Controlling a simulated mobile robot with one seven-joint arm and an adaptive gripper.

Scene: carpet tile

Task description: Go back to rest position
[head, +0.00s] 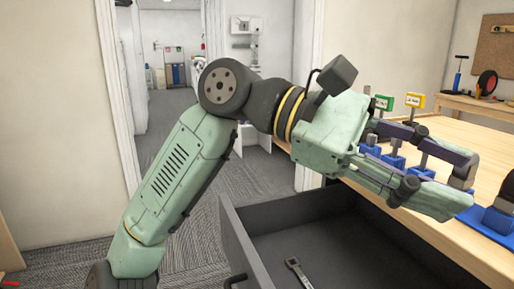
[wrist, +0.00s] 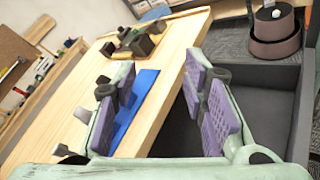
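My gripper (head: 458,186) is at the right in the head view, reaching over the table edge and the open drawer. Its two fingers are apart, with nothing seen between them. In the wrist view, the gripper (wrist: 160,88) shows its purple finger pads spread, with the wooden tabletop and a blue mat beyond the gap. My green arm is extended and bent across the middle of the head view.
A dark drawer (head: 238,245) stands open under the wooden table (head: 460,130); a metal tool (head: 297,271) lies inside. Several blue holders (head: 395,160) with small signs line the tabletop, close to my gripper. A doorway opens behind my arm onto carpeted floor (head: 255,172).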

